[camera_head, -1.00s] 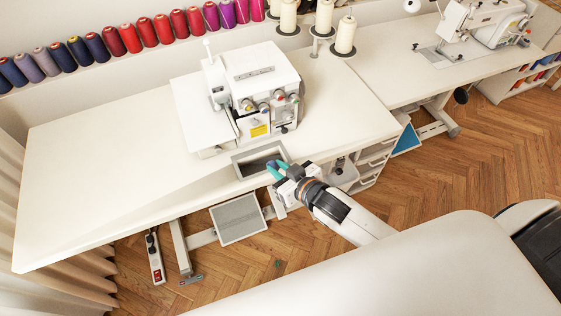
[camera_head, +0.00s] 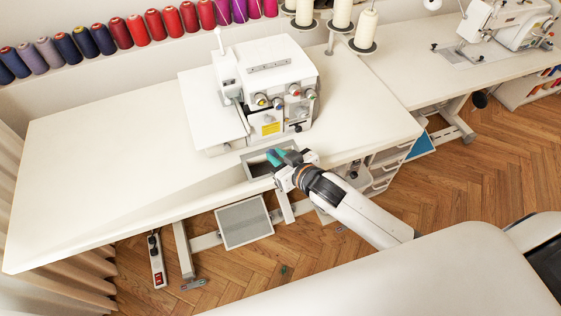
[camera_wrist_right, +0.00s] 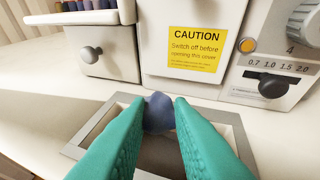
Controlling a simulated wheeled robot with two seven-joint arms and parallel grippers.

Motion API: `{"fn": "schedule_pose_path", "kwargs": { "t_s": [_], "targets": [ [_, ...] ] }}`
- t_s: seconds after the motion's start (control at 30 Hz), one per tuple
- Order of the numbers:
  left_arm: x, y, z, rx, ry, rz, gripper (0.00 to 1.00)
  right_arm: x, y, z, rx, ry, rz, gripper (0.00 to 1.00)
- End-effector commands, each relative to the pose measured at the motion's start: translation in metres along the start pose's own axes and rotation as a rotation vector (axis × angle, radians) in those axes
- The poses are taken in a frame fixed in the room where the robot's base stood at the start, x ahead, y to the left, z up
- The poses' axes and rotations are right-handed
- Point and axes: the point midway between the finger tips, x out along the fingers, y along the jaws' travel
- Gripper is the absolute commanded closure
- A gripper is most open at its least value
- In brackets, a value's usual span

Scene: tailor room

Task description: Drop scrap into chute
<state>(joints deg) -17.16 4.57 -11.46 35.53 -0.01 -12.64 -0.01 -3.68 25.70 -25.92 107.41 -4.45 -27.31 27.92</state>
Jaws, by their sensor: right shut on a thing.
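My right gripper (camera_head: 279,155) has teal fingers and reaches over the table's front edge to the chute. In the right wrist view the gripper (camera_wrist_right: 160,115) is shut on a small dark blue-grey scrap (camera_wrist_right: 158,112) between its fingertips. The scrap shows above the chute opening, toward its far rim. The chute (camera_head: 247,160) is a grey rectangular frame set in the white tabletop, partly hidden by the gripper; its rim also shows in the right wrist view (camera_wrist_right: 226,118). My left gripper is not in view.
A white overlock machine (camera_head: 265,80) stands just behind the chute, close to the gripper. The white table (camera_head: 100,150) is clear to the left. A grey mesh bin (camera_head: 244,222) is below the table. Thread spools (camera_head: 137,30) line the back shelf.

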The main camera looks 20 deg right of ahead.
Motion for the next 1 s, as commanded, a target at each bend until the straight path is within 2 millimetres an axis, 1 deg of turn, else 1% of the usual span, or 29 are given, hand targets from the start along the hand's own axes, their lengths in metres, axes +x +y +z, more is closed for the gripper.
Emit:
{"fn": "schedule_pose_path", "kwargs": {
  "t_s": [0.07, 0.37, 0.4, 0.47, 0.5, 0.53, 0.83, 0.93, 1.0],
  "targets": [
    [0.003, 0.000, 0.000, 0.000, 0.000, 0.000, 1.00, 0.003, -0.001, -0.001, -0.001, -0.001, 0.000, 1.00],
    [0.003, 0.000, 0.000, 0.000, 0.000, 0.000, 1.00, 0.003, -0.001, -0.001, 0.000, 0.000, 0.000, 1.00],
    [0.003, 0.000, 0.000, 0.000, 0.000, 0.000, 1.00, 0.003, -0.001, -0.001, 0.000, 0.000, 0.000, 0.74],
    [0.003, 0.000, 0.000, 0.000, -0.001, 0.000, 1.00, 0.003, -0.001, -0.001, 0.000, 0.000, 0.000, 0.64],
    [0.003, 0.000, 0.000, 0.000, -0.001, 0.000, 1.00, 0.003, -0.001, -0.001, 0.000, 0.000, 0.000, 0.57],
    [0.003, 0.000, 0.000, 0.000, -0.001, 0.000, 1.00, 0.003, -0.001, -0.001, 0.000, 0.000, 0.000, 0.55],
    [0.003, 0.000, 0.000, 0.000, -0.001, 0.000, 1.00, 0.001, -0.001, -0.001, 0.000, 0.000, 0.000, 0.55],
    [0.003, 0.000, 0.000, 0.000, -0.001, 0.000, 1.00, -0.007, -0.001, -0.002, 0.000, 0.001, 0.000, 0.55],
    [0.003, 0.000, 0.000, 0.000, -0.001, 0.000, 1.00, -0.018, -0.001, -0.003, 0.000, 0.002, 0.000, 0.55]
  ]
}}
